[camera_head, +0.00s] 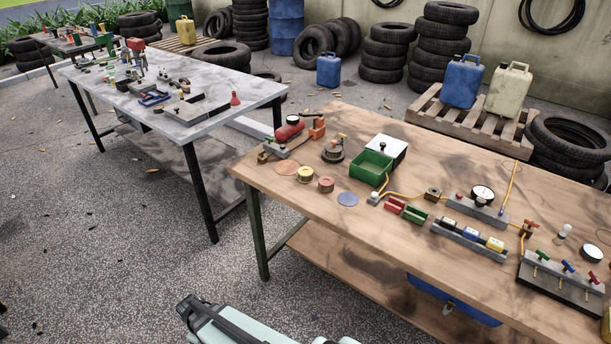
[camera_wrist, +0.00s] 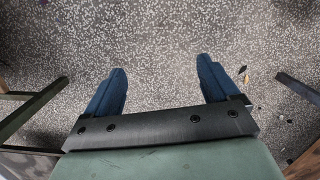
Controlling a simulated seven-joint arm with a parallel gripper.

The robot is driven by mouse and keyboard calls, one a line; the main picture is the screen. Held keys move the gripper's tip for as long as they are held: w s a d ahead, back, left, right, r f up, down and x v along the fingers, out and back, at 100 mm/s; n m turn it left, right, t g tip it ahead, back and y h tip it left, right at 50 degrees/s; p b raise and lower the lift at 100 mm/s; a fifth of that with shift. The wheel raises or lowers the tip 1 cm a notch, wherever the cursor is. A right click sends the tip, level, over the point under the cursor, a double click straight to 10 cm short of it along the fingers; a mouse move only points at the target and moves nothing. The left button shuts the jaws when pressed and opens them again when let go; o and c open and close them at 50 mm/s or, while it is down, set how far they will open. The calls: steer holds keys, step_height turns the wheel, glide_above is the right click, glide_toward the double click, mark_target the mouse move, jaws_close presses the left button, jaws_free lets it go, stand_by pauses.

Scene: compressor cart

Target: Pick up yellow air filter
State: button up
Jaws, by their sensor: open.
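A small round yellow piece with a pale top, which looks like the yellow air filter (camera_head: 305,174), stands on the wooden table (camera_head: 262,182) near its left front edge. A similar reddish round piece (camera_head: 326,184) stands just right of it. In the wrist view my gripper (camera_wrist: 161,75) is open and empty, its two blue fingers wide apart above speckled ground. The filter does not show in the wrist view. In the head view a pale part of my arm shows at the bottom, off the table's front side; the fingers cannot be made out there.
A copper disc (camera_head: 286,168), blue disc (camera_head: 348,199) and green open box (camera_head: 371,168) surround the filter. A red tank (camera_head: 289,131) stands behind it. Gauges and blocks fill the table's right. A grey table (camera_head: 200,128) stands left. Table legs flank my gripper in the wrist view.

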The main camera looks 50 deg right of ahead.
steer(key=w+d+r+n+t, duration=0.1)
steer(key=w+d+r, duration=0.25)
steer(key=w, duration=0.35)
steer(key=w+d+r+n+t, duration=0.1)
steer(key=w+d+r+t, duration=0.1)
steer(key=w+r, duration=0.35)
steer(key=w+d+r+t, duration=0.1)
steer(key=w+d+r, duration=0.15)
steer(key=w, duration=0.45)
steer(key=w+d+r+n+t+h, duration=0.1)
steer(key=w+d+r, duration=0.2)
steer(key=d+r, duration=0.65)
steer(key=w+d+r+n+h, duration=0.1)
steer(key=w+d+r+n, duration=0.15)
steer(key=d+r, duration=0.7)
steer(key=s+d+r+h, duration=0.1)
steer(key=d+r, duration=0.6)
steer(key=d, duration=0.6)
step_height(320, 180, up, 12)
steer(key=n+g+y, duration=0.3)
glide_above(306, 171)
step_height(306, 171, down, 14)
steer(key=shift+w+r, duration=0.15)
steer(key=shift+r, duration=0.1)
